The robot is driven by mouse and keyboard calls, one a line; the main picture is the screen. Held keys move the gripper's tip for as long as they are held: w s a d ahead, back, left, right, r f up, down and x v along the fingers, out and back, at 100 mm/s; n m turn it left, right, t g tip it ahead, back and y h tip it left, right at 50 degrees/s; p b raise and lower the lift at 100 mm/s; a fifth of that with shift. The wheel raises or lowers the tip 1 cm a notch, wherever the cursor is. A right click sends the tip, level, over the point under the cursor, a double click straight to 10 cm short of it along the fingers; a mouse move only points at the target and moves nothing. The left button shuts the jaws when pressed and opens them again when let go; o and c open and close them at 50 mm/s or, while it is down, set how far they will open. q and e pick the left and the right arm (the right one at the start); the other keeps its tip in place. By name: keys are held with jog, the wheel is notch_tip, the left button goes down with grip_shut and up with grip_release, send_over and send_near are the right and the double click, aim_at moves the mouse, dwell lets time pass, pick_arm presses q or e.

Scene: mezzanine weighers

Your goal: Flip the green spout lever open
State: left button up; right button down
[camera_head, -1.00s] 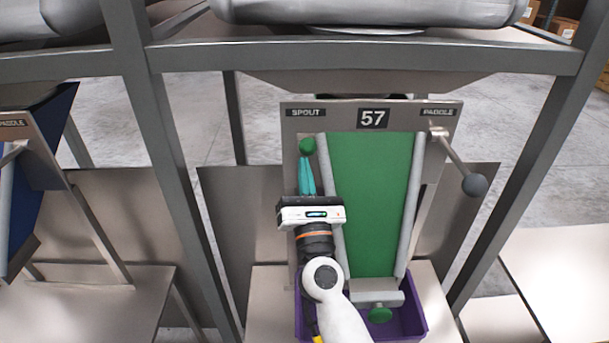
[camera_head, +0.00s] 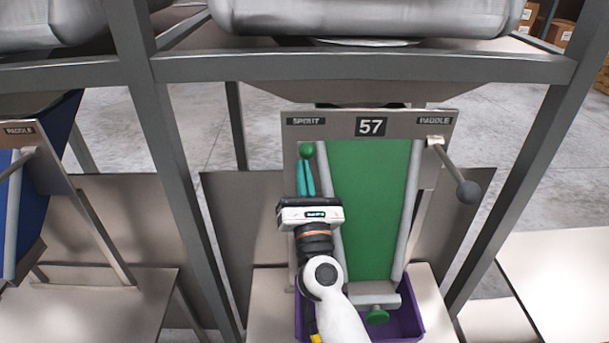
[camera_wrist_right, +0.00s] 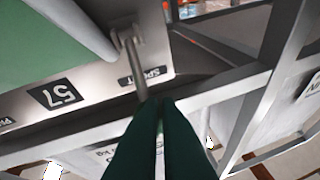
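The spout lever's round green knob (camera_head: 307,150) shows below the SPOUT label at the upper left of the panel. My right gripper (camera_head: 304,162) is just below the knob, its two teal fingers pointing up at it, close together with a thin gap. Whether they touch the knob I cannot tell. In the right wrist view the lever's grey rod (camera_wrist_right: 134,65) runs from its mount to my right fingertips (camera_wrist_right: 158,100), which look shut together; the knob is hidden there behind the fingers. My left gripper is out of view.
The paddle lever (camera_head: 468,191) with a dark knob sticks out at the panel's right. A green chute (camera_head: 370,200) with grey rails leads down to a purple bin (camera_head: 408,318). Grey frame posts (camera_head: 165,140) stand on both sides. A blue weigher (camera_head: 45,150) is at left.

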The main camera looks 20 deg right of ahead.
jog(key=r, duration=0.3)
jog(key=shift+s+d, duration=0.1)
jog(key=shift+d, duration=0.1)
jog(key=w+f+b+v, duration=0.1)
jog(key=b+v, duration=0.5)
jog(key=v, duration=0.7)
jog(key=shift+f+b, duration=0.4)
jog(key=shift+f, duration=0.35)
jog(key=shift+a, duration=0.15)
jog(key=shift+w+f, duration=0.1)
